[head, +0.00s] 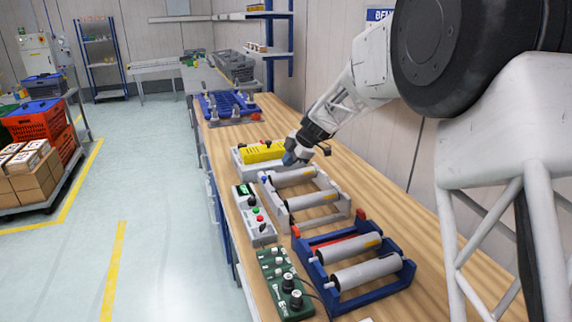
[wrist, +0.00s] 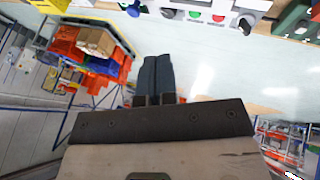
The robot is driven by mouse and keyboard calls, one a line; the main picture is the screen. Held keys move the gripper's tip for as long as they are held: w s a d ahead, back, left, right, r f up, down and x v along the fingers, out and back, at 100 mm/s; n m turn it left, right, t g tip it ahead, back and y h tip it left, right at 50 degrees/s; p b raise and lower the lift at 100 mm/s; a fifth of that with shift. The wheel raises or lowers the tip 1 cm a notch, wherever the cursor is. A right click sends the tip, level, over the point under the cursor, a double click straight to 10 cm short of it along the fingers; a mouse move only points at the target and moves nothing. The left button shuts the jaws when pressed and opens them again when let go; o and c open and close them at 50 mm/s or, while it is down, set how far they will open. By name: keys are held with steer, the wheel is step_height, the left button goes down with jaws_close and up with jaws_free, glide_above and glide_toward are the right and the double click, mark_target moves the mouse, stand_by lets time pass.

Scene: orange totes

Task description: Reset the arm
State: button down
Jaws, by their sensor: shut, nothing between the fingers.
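My gripper (head: 290,158) hangs over the wooden workbench (head: 360,172) in the head view, close beside the yellow block (head: 262,152) and just behind the grey roller fixture. I cannot tell whether it touches anything there. In the wrist view my gripper (wrist: 156,62) shows two dark fingers side by side, shut with nothing between them. Beyond the fingers the wrist view shows open floor and the bench's control box at the top edge.
A grey roller fixture (head: 345,207) and a blue roller fixture (head: 315,240) stand on the bench. A grey button box (head: 256,222) and a green control board (head: 270,262) line its left edge. Orange totes (head: 38,122) stand on a cart at left. The floor between is clear.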

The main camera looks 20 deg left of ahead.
stand_by(0.5)
steer(key=s+d+r+m+t+h, duration=0.1)
steer(key=s+d+r+m, duration=0.4)
steer(key=d, duration=0.6)
steer(key=s+d+r+m+h, duration=0.15)
steer(key=s+d+m, duration=0.35)
steer(key=d, duration=0.6)
steer(key=s+d+r+m+t, duration=0.1)
steer(key=s+d+r+m, duration=0.25)
steer(key=s+d, duration=0.6)
steer(key=s+d+f+m+h, duration=0.2)
steer(key=s+d+m, duration=0.5)
steer(key=s+d, duration=0.4)
steer(key=s+d+f+m+t+h, duration=0.1)
steer(key=s+d+f+m+h, duration=0.1)
steer(key=s+d+m, duration=0.5)
steer(key=s+d+f, duration=0.1)
steer(key=s+d, duration=0.4)
steer(key=s, duration=0.3)
steer(key=shift+s+d+f, duration=0.2)
steer(key=shift+s+d, duration=0.1)
steer(key=shift+m, duration=0.25)
